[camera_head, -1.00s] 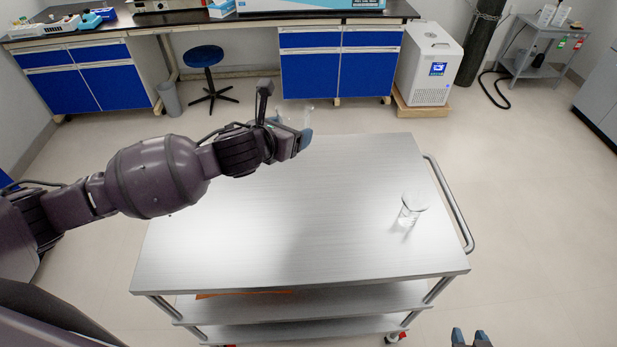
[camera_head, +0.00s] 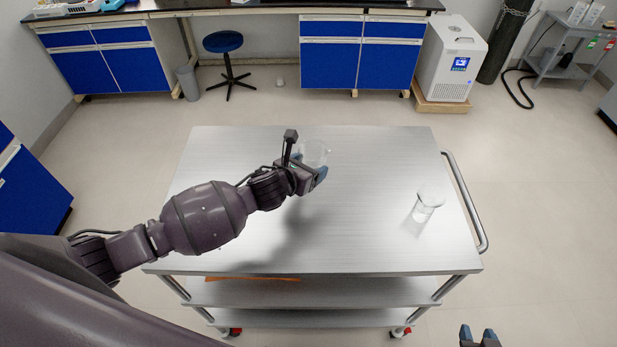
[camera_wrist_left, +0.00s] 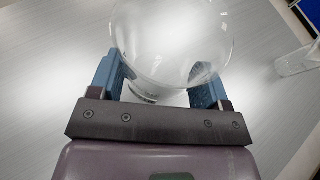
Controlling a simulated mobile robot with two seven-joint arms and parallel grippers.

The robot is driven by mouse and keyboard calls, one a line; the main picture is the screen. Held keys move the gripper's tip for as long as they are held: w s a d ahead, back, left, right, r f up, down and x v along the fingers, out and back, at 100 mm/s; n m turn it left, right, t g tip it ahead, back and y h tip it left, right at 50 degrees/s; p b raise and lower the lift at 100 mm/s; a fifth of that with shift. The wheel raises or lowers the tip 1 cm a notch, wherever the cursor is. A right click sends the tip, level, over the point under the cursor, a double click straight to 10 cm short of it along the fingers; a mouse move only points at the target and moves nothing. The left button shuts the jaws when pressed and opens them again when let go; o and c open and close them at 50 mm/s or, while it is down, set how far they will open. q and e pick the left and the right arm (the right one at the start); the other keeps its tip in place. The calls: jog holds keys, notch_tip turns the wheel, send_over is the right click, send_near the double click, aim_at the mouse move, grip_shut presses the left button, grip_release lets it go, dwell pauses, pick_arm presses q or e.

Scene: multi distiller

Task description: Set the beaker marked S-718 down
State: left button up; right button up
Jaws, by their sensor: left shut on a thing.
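A clear glass beaker (camera_head: 313,152) is held by my left gripper (camera_head: 316,176) over the back middle of the steel cart top (camera_head: 250,150). In the left wrist view the beaker (camera_wrist_left: 172,40) stands between the two blue fingers of the gripper (camera_wrist_left: 165,85), which close on its sides. I cannot read any marking on it. I cannot tell whether its base touches the cart top. My right gripper (camera_head: 479,338) is only partly in view at the bottom right, with its two fingertips apart and nothing seen between them.
A second glass beaker (camera_head: 427,205) stands on the right part of the cart top; it also shows in the left wrist view (camera_wrist_left: 298,60). A handle rail (camera_head: 470,205) runs along the cart's right side. The cart top between the two beakers is clear.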

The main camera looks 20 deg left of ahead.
pick_arm(q)
jog(key=shift+f, duration=2)
jog(key=shift+f+b, duration=0.2)
jog(key=shift+b, duration=0.15)
jog(key=o, duration=1)
